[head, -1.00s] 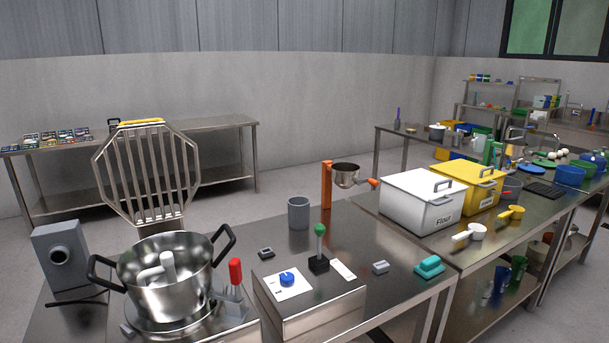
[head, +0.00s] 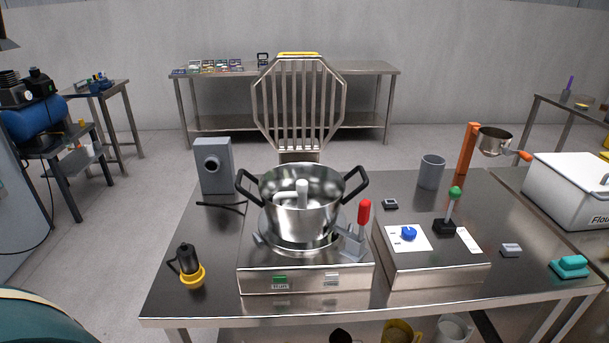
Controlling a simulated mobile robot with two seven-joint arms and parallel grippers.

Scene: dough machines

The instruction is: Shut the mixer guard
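The mixer guard (head: 299,104) is an octagonal metal frame with vertical bars. It stands upright behind the mixer bowl, raised open, with a yellow strip along its top. The steel mixer bowl (head: 300,203) has two black handles and a grey mixing tool (head: 302,195) inside; its top is uncovered. The mixer base (head: 305,278) below it has a green Run button (head: 280,280) and a red-handled lever (head: 363,215) at its right. Neither of my grippers shows in the head view.
A grey motor box (head: 214,168) stands left of the bowl, with a black and yellow bottle-like item (head: 187,268) in front. A control box (head: 430,262) with a blue knob and a green-topped lever stands right. A grey cup (head: 431,171) and a white Flour bin (head: 570,190) are farther right.

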